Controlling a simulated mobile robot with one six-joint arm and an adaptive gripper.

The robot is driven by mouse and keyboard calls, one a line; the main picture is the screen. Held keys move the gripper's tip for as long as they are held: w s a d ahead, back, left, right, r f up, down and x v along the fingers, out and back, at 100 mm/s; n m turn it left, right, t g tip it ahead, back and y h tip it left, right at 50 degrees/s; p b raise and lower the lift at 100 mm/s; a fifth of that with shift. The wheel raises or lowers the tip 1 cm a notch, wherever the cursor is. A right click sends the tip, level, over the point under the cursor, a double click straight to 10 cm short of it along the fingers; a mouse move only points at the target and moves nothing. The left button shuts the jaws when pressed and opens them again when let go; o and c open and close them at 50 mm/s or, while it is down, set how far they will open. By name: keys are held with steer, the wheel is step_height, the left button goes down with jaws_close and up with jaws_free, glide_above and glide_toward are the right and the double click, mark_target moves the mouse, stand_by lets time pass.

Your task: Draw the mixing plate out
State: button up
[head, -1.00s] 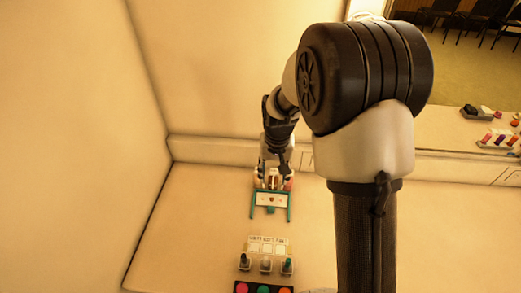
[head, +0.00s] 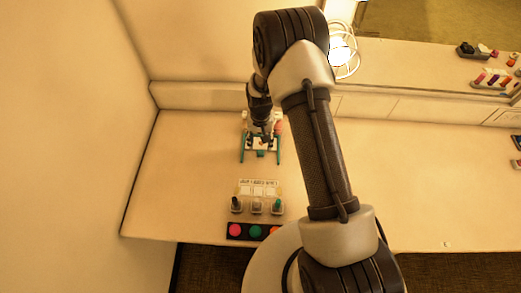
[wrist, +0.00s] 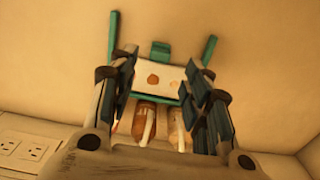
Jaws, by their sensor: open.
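My gripper (head: 263,135) is over the plate's back part in the head view. It is open, with one finger on each side in the wrist view (wrist: 160,84). I cannot tell whether the fingers touch the plate.
A wall bounds the left. A caged lamp (head: 343,52) stands behind my arm. Counter on the right is mostly clear.

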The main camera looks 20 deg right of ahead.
mark_target(260, 151)
step_height(260, 151, down, 6)
steer(key=shift+r+b, duration=0.1)
steer(key=shift+b, duration=0.3)
steer(key=shift+c, duration=0.2)
jaws_close()
stand_by(0.5)
